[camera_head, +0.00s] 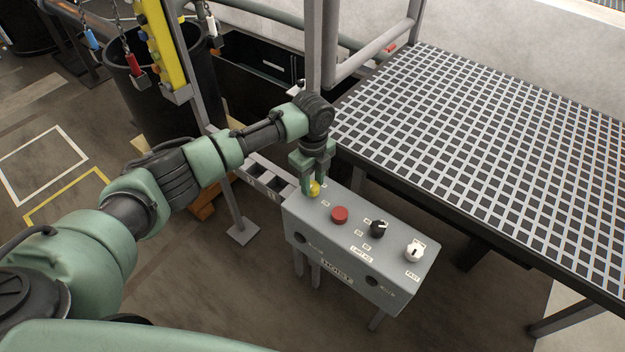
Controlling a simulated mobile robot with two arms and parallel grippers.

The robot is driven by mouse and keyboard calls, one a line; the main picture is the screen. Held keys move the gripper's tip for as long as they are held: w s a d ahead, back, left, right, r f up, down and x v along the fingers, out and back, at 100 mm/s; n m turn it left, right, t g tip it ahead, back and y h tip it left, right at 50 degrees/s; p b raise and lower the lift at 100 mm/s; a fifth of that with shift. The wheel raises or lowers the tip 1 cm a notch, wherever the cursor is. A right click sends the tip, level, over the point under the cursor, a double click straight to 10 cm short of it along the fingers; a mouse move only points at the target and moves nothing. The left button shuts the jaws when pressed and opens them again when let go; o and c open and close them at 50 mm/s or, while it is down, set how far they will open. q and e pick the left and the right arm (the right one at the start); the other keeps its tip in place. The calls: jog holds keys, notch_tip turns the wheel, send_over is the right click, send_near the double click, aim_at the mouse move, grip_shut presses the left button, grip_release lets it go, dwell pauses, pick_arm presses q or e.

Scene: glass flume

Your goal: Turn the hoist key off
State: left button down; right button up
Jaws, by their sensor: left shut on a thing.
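The grey control box labelled HOIST (350,237) stands on legs in the middle of the view. A small yellow piece (314,188), which seems to be the hoist key, is at the left end of its sloped top. My left gripper (314,180) points down at it from above, its fingers shut on it. The fingers partly hide the yellow piece, and I cannot read which position it is turned to. My right gripper is not in view.
On the same box top are a red button (339,215), a black knob (378,228) and a white knob (413,252). A large grating platform (480,140) fills the right. A grey post (314,50) rises just behind my gripper. A black bin (150,90) stands at the back left.

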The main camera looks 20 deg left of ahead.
aim_at(313, 185)
pick_arm(q)
jog(key=shift+w+r+m, duration=0.1)
jog(key=shift+r+m, duration=0.05)
jog(key=shift+m, duration=0.25)
jog(key=c, duration=1)
grip_release()
jog(key=shift+o, duration=0.2)
notch_tip(313, 185, up, 8)
jog(key=shift+f+b, duration=0.15)
jog(key=shift+b, duration=0.65)
